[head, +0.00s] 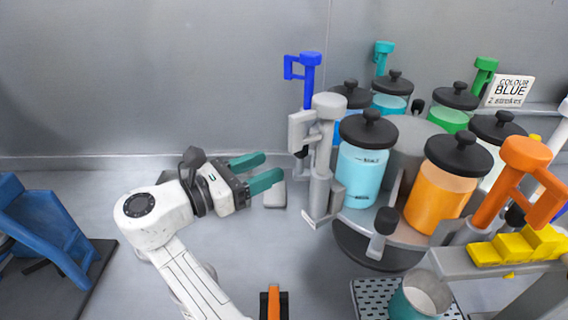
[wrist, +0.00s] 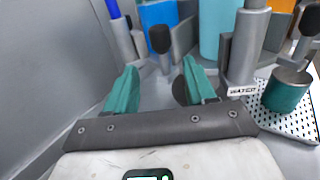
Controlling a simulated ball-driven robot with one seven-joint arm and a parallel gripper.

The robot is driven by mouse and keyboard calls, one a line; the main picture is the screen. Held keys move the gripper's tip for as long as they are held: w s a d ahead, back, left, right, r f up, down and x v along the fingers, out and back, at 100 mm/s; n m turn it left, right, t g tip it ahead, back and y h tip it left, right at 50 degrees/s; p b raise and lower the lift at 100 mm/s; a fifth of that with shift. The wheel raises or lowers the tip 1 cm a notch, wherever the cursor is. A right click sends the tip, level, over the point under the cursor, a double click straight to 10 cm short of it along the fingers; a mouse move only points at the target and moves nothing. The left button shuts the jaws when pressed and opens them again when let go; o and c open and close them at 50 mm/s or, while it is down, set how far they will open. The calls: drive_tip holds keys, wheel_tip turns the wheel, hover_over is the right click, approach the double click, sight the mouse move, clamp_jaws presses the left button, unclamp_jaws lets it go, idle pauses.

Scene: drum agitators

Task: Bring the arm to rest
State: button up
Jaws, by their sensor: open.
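My gripper (head: 262,172) is open in the head view, with its two teal fingers pointing right towards the drum stand. Nothing is between the fingers. The wrist view shows the same open gripper (wrist: 158,90), with a gap between the fingertips. My white arm (head: 190,275) reaches up from the bottom of the head view and bends right at the wrist. The fingertips are apart from the grey agitator post (head: 320,170) to their right.
A round stand holds several lidded jars, including a light blue jar (head: 362,172) and an orange jar (head: 440,195). A sign (head: 510,90) reads "COLOUR BLUE 2 strokes". A teal cup (head: 420,295) stands on a perforated tray (head: 368,296). A blue object (head: 45,235) stands left. Bare surface surrounds my arm.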

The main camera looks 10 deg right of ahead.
drive_tip(key=shift+v, duration=1.1)
drive_tip(key=shift+w, duration=0.1)
